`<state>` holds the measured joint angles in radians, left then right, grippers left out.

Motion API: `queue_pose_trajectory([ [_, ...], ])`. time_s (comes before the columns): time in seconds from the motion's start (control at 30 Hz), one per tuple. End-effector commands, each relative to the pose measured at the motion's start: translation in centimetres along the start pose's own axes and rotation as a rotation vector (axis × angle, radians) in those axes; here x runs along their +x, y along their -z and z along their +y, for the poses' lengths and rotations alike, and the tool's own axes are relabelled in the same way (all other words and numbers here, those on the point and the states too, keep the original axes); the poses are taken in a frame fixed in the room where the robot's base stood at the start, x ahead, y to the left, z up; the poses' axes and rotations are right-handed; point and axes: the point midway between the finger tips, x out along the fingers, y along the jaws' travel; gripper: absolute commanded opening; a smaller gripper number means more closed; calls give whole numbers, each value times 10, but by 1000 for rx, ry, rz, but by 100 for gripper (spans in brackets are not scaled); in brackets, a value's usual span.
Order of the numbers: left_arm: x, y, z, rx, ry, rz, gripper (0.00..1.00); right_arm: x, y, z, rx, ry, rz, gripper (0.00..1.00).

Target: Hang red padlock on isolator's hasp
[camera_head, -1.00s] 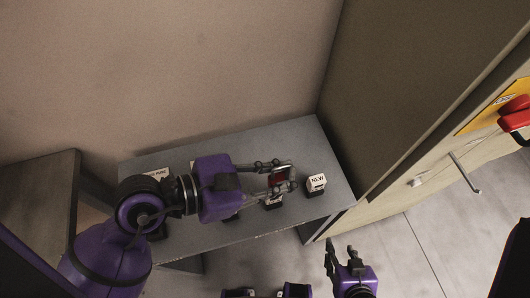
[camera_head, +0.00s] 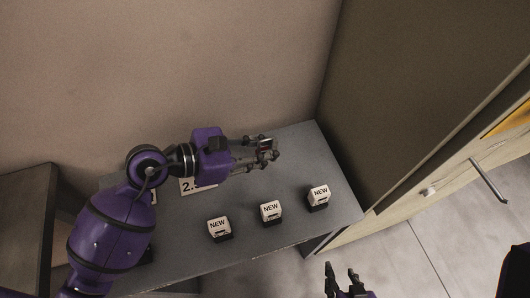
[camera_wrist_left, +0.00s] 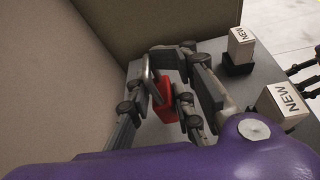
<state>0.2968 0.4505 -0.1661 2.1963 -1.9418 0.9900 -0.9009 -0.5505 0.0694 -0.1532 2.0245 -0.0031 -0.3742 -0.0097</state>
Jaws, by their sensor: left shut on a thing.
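A red padlock (camera_wrist_left: 167,105) with a grey shackle is held between the fingers of my left gripper (camera_wrist_left: 165,95) in the left wrist view. In the head view my left gripper (camera_head: 268,149) is above the back of the grey table, and its fingers mostly hide the padlock. My right gripper (camera_head: 343,278) is low in the head view, empty, with its fingers apart. At the right edge only part of the isolator's yellow plate (camera_head: 510,117) shows. The isolator's red handle and hasp are out of view.
Several white boxes marked NEW (camera_head: 270,211) stand on dark bases along the front of the grey table (camera_head: 300,152). A label card (camera_head: 193,187) lies behind them. A cabinet with a bar handle (camera_head: 488,180) stands at right. Floor between table and cabinet front is clear.

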Motion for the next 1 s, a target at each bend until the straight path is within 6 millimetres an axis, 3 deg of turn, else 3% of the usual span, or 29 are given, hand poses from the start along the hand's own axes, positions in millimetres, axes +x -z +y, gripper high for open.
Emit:
queue_pose_trajectory([
  [0.17,7,12,9,-2,-1,-1,0,0,-9,2,-3,-1,-15,40],
  [0.4,16,37,4,-1,-1,-2,0,0,-10,2,-4,-2,-18,40],
  [0.77,18,41,3,0,0,-1,0,0,-10,2,-5,-2,-17,40],
  [0.8,18,41,3,0,0,-1,21,0,-9,2,-5,-2,-15,40],
  [1.0,18,41,4,0,0,-1,43,0,-8,2,-6,-2,-14,40],
])
